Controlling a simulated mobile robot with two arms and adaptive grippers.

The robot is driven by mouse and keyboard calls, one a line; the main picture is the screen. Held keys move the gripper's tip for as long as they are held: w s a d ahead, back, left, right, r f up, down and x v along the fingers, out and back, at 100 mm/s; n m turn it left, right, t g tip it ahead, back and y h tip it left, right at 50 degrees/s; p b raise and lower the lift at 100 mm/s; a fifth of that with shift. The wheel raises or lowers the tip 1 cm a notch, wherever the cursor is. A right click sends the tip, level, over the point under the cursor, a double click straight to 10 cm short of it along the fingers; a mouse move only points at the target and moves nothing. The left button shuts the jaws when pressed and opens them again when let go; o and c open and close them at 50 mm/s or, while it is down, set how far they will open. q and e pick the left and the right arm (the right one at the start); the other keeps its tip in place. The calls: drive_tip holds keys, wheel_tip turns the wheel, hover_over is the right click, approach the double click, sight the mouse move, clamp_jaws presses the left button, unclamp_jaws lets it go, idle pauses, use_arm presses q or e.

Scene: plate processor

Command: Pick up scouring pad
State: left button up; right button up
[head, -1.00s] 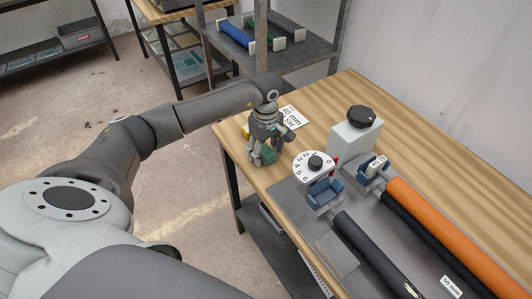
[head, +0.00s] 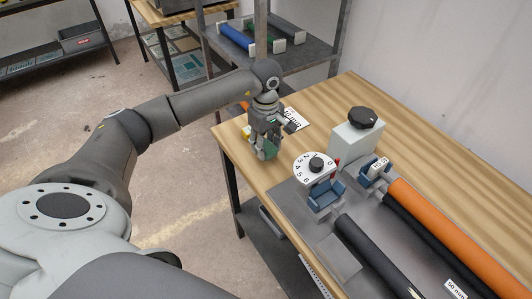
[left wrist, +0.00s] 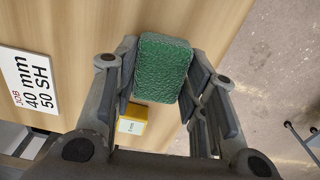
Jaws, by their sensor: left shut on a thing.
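The scouring pad is a green, rough-textured block with rounded corners. It shows in the left wrist view (left wrist: 162,68), between the two fingers. My left gripper (left wrist: 165,75) is shut on it, one finger at each side. In the head view my left gripper (head: 263,152) is over the near left end of the wooden workbench (head: 455,150), and only a little green of the pad (head: 270,149) shows between its fingers. My right gripper is in neither view.
A white card reading 40 mm 50 SH (left wrist: 28,80) and a small yellow block (left wrist: 132,118) lie on the bench. Right of the gripper stand a numbered dial (head: 315,165), a grey box with a black knob (head: 356,135) and an orange roller (head: 440,235).

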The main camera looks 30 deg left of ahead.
use_arm(q)
drive_tip(key=s+d+r+b, duration=0.3)
drive_tip(key=s+d+r, duration=0.2)
drive_tip(key=s+r, duration=0.4)
drive_tip(key=shift+s+d+r, duration=0.15)
drive_tip(key=shift+s+r, duration=0.25)
drive_tip(key=shift+s, duration=1.55)
